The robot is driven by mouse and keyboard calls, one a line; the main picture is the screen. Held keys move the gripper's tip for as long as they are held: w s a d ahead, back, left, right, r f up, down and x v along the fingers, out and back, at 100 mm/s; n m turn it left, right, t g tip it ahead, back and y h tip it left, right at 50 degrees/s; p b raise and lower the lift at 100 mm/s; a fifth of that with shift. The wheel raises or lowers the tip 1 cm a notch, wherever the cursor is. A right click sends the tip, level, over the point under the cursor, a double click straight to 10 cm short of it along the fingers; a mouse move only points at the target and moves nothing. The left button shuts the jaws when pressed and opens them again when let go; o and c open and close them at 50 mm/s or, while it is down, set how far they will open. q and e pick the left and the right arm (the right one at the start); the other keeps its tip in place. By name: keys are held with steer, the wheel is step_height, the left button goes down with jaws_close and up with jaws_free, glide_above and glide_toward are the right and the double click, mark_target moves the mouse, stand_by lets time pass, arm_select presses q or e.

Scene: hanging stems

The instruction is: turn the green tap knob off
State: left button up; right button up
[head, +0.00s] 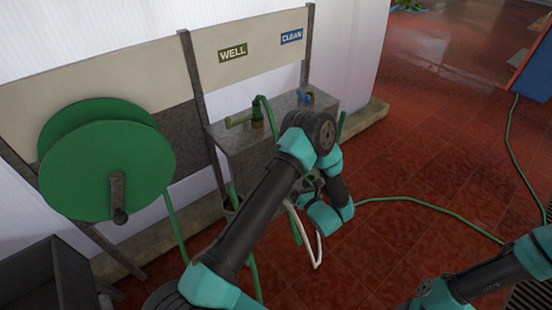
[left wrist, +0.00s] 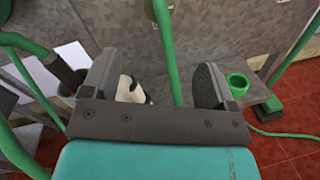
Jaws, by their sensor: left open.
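The green tap knob (head: 238,120) sits on top of the grey stone trough block, under the green WELL sign (head: 232,53). It looks like a lever pointing left. I cannot make it out in the left wrist view. My left gripper (head: 308,187) is low in front of the block, below and to the right of the knob and apart from it, partly hidden by my arm. In the left wrist view its fingers (left wrist: 155,72) are spread open. A green hose (left wrist: 164,45) passes upright beyond the gap between them. My right gripper is outside both views.
A blue tap (head: 305,97) stands right of the green one, under the CLEAN sign (head: 291,37). A large green hose reel (head: 105,160) is at left. Green hoses hang by the block and cross the red tiled floor (head: 420,170). A green cup-like piece (left wrist: 237,84) is near the right finger.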

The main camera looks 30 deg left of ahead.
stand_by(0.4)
arm_select(q)
steer(key=x, duration=1.7)
steer(key=shift+w+a+r, duration=0.1)
steer(key=shift+a, duration=0.05)
steer(key=shift+c, duration=0.3)
steer(key=c, duration=0.8)
steer(key=shift+c, duration=0.2)
